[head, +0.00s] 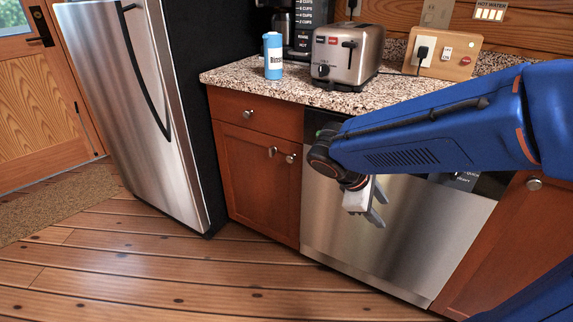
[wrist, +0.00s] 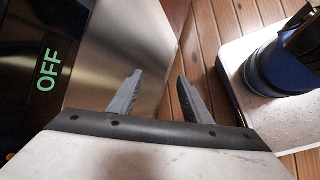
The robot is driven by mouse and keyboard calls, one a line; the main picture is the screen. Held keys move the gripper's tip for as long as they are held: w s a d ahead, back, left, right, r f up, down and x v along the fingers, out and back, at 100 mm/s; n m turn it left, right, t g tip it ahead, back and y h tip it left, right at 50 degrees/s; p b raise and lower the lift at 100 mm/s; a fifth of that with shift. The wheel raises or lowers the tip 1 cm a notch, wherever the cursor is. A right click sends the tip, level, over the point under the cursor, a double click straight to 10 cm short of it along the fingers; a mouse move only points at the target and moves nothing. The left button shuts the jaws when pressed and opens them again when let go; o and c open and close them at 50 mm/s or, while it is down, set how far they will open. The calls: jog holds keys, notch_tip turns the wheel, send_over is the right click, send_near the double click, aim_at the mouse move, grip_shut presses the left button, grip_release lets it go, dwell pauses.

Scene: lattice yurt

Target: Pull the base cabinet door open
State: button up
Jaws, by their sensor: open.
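A reddish-brown base cabinet door (head: 258,180) is left of the dishwasher in the head view, under a drawer. It looks closed, with round metal knobs (head: 272,152) near its upper right. Another base cabinet door (head: 500,232) with a knob (head: 534,184) is right of the dishwasher, partly behind my arm. I cannot tell which door the task means. My gripper (head: 376,205) is in front of the dishwasher, between the two doors and apart from both. In the wrist view its fingers (wrist: 160,82) are apart with nothing between them.
The steel dishwasher (head: 350,220) has a dark panel reading OFF in the wrist view (wrist: 49,70). A granite counter (head: 225,76) holds a toaster (head: 347,55) and a blue bottle (head: 273,58). A steel fridge (head: 130,90) stands left. The plank floor (head: 150,270) in front is clear.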

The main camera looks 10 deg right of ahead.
jog(key=w+a+n+t+h, duration=0.25)
jog(key=w+a+n, duration=0.2)
jog(key=w, duration=0.35)
jog(key=n+t+h, duration=0.1)
jog(key=n+t, duration=1)
jog(key=n, duration=0.5)
send_near(289, 161)
jog(key=shift+m+g, duration=0.25)
jog(key=x, duration=0.8)
jog(key=shift+r, duration=0.25)
jog(key=shift+a, duration=0.1)
grip_shut()
